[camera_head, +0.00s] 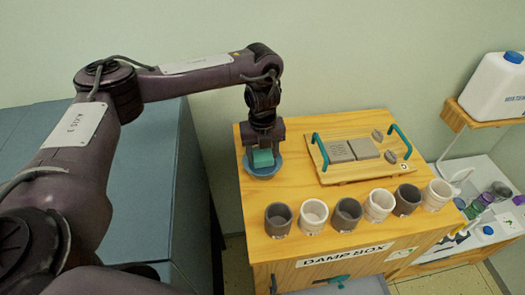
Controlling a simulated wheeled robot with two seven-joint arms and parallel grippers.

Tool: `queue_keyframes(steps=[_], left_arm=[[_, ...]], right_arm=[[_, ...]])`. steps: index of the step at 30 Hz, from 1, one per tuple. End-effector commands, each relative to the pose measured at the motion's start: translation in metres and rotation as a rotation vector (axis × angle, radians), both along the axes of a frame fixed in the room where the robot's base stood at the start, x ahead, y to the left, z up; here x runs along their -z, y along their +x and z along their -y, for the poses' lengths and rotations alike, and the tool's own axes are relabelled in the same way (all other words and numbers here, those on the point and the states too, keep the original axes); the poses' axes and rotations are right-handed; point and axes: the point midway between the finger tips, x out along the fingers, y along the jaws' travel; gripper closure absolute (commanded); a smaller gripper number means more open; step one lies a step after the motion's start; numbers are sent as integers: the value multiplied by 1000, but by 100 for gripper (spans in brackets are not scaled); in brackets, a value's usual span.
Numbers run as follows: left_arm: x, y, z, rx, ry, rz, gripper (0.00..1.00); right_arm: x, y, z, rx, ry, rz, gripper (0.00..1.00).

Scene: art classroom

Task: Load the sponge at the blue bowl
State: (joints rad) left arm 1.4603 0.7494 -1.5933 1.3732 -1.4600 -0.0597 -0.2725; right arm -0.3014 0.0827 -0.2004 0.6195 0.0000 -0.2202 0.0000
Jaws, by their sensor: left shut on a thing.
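A blue bowl (263,170) stands at the back left of the wooden cabinet top. My left gripper (263,150) points down over it from above. It is shut on a teal sponge (263,159), which is at or just above the bowl. I cannot tell whether the sponge touches the bowl's inside, as the gripper and the bowl's rim hide part of it. My right gripper is not in view.
A wooden tray (340,174) with teal handles holds grey blocks to the right of the bowl. Several grey and white cups (314,215) line the cabinet's front edge. A white jug (497,85) stands on a shelf at right.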

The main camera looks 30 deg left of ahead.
Motion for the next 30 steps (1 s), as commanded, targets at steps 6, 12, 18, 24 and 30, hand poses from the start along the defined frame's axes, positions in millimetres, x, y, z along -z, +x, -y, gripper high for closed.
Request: queue_keyframes(steps=[6, 12, 18, 24, 30], left_arm=[[-1, 0, 0, 0, 0, 0, 65], [-1, 0, 0, 0, 0, 0, 65], [1, 0, 0, 0, 0, 0, 65], [3, 0, 0, 0, 0, 0, 65], [5, 0, 0, 0, 0, 0, 65]], right_arm=[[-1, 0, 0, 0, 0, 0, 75], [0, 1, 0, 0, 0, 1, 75], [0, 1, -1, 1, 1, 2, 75], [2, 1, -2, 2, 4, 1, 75], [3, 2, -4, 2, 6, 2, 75]])
